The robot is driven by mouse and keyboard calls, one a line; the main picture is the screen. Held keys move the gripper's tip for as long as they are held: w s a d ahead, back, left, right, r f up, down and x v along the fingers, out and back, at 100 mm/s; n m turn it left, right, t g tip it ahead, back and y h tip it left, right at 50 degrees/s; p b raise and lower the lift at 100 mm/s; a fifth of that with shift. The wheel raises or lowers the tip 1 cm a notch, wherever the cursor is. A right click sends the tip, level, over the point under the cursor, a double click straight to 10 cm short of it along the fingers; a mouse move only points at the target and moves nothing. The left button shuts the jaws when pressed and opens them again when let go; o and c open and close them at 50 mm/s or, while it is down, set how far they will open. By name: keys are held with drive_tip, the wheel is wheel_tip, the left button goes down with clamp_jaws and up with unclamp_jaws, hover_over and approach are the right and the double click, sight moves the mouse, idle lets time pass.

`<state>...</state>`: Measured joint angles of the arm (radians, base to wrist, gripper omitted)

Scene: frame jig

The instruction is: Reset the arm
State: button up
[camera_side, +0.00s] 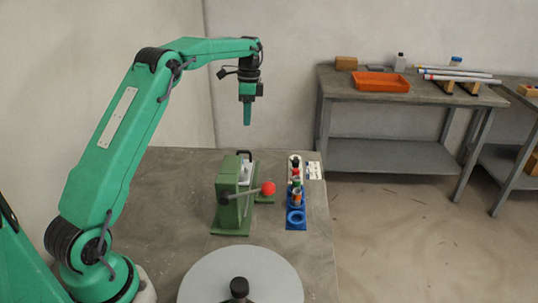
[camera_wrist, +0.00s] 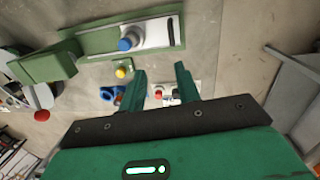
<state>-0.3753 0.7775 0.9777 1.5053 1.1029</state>
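My green gripper (camera_side: 247,117) hangs pointing down from my raised arm, high above the table (camera_side: 165,185) and clear of everything on it. In the wrist view my gripper (camera_wrist: 160,68) shows two green fingers standing apart with nothing held between them. Below it in the side view is a green jig (camera_side: 229,203) with a lever ending in a red ball (camera_side: 268,188). The jig also shows at the top left of the wrist view (camera_wrist: 90,43). To its right is a blue rack (camera_side: 296,222) with several small parts.
A grey round disc (camera_side: 205,277) with a dark knob lies at the table's front. A white panel (camera_side: 313,170) lies near the right edge. A separate bench (camera_side: 345,90) at the back right holds an orange tray (camera_side: 381,82) and rods. The air around my gripper is free.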

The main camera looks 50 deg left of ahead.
drive_tip(key=s+d+r+n+t+y, duration=0.1)
drive_tip(key=s+d+r+n+t, duration=0.3)
drive_tip(key=s+d+r, duration=0.9)
drive_tip(key=s+d+f+n+t, duration=0.1)
drive_tip(key=s+d+f+n, duration=0.1)
drive_tip(key=s, duration=0.7)
drive_tip(key=s+d+f+n+t, duration=0.2)
drive_tip(key=s+d+f, duration=0.2)
drive_tip(key=s, duration=0.5)
drive_tip(key=shift+d, duration=1.05)
